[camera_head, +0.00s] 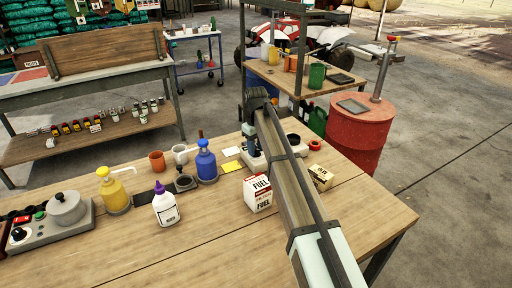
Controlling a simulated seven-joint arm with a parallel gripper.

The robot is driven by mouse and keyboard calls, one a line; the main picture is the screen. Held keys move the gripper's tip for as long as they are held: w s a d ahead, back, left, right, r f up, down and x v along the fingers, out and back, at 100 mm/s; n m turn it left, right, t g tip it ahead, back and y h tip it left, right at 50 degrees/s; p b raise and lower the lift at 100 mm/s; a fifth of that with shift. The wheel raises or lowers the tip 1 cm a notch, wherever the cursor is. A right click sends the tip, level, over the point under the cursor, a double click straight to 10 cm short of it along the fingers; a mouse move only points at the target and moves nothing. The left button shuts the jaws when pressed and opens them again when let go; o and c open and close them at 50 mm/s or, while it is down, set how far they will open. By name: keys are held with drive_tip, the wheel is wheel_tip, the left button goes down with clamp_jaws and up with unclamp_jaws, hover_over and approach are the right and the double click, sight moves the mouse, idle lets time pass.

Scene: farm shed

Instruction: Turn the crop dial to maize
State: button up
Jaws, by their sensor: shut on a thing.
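A pale device (257,161) with a dark round cup on its right part sits on the wooden bench, partly hidden behind my arm. My gripper (250,138) points down at the left part of this device, with its fingers low against it. It is shut on a small part there, which I take to be the crop dial. The dial's face, its markings and its pointer are too small and too covered to read, so I cannot tell which crop it is set to.
A fuel box (257,193), a small tan box (320,177) and a red ring (315,145) stand close around my arm. Blue (206,161) and yellow (114,190) pump bottles and a white bottle (165,206) stand left. The bench front is clear.

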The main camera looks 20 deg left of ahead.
sight(256, 149)
drive_tip(key=o, duration=1)
drive_tip(key=shift+o, duration=0.2)
drive_tip(key=shift+r, duration=0.1)
wheel_tip(256, 149, up, 14)
drive_tip(key=shift+d, duration=0.1)
